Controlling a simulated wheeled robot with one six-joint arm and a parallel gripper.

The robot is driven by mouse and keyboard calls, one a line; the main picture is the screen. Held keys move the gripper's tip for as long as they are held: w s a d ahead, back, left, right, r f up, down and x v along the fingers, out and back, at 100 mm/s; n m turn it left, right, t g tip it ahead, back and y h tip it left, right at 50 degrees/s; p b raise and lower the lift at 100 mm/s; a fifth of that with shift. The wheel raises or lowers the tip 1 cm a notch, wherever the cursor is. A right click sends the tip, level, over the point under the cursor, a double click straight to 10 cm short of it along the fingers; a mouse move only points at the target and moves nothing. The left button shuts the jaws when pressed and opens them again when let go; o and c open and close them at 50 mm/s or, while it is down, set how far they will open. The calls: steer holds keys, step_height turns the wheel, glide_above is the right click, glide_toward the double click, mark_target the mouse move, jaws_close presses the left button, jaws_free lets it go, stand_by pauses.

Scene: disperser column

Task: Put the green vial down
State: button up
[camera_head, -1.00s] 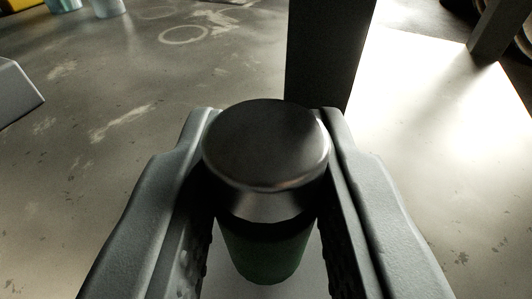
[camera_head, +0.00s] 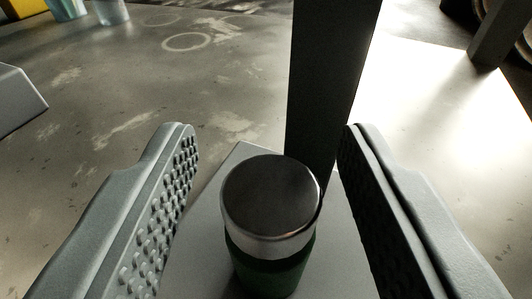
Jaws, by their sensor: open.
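The green vial (camera_head: 270,272) with its dark metallic cap (camera_head: 271,195) stands upright on a grey flat platform (camera_head: 200,235). It is between the spread fingers of my gripper (camera_head: 258,140), with a gap on both sides. My gripper is open and empty; the studded inner pads of both fingers show. The vial's lower end is cut off by the bottom of the picture.
A dark upright post (camera_head: 328,80) rises just behind the vial, close to the right finger. A grey block (camera_head: 15,100) sits at the left edge. Bluish cups (camera_head: 110,12) stand at the far upper left. The scuffed surface (camera_head: 120,70) to the left is largely clear.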

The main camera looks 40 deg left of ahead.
steer(key=v, duration=1.2)
